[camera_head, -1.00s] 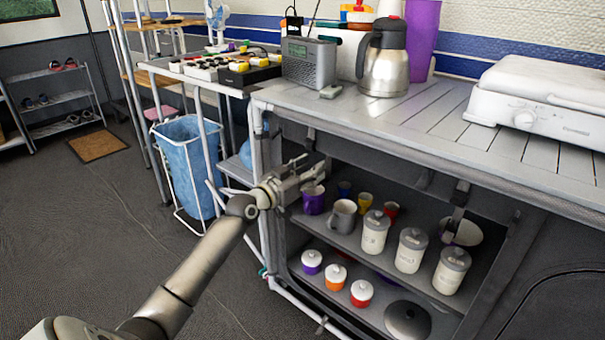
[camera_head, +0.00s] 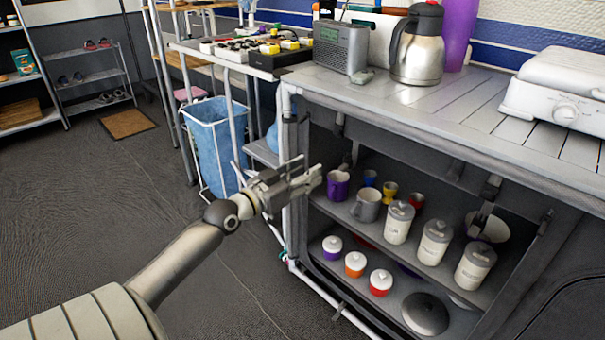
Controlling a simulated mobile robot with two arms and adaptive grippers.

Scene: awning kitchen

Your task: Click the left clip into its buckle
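My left gripper (camera_head: 312,180) reaches in from the left, in front of the left front post of the grey cupboard (camera_head: 400,130). Its two fingers point right, toward the open shelf; they look slightly apart with nothing visible between them. A dark strap with a small clip-like part (camera_head: 346,165) hangs below the counter edge, just right of the fingertips. It is small, and I cannot make out its buckle or whether they touch. Another strap with a dark clip (camera_head: 490,187) hangs at the right of the opening. My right gripper is not in view.
The upper shelf holds a purple mug (camera_head: 337,185), a grey mug (camera_head: 367,205) and several lidded canisters (camera_head: 435,243). Small jars (camera_head: 355,264) stand below. A kettle (camera_head: 418,45), radio (camera_head: 340,46) and white stove (camera_head: 560,90) stand on the counter.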

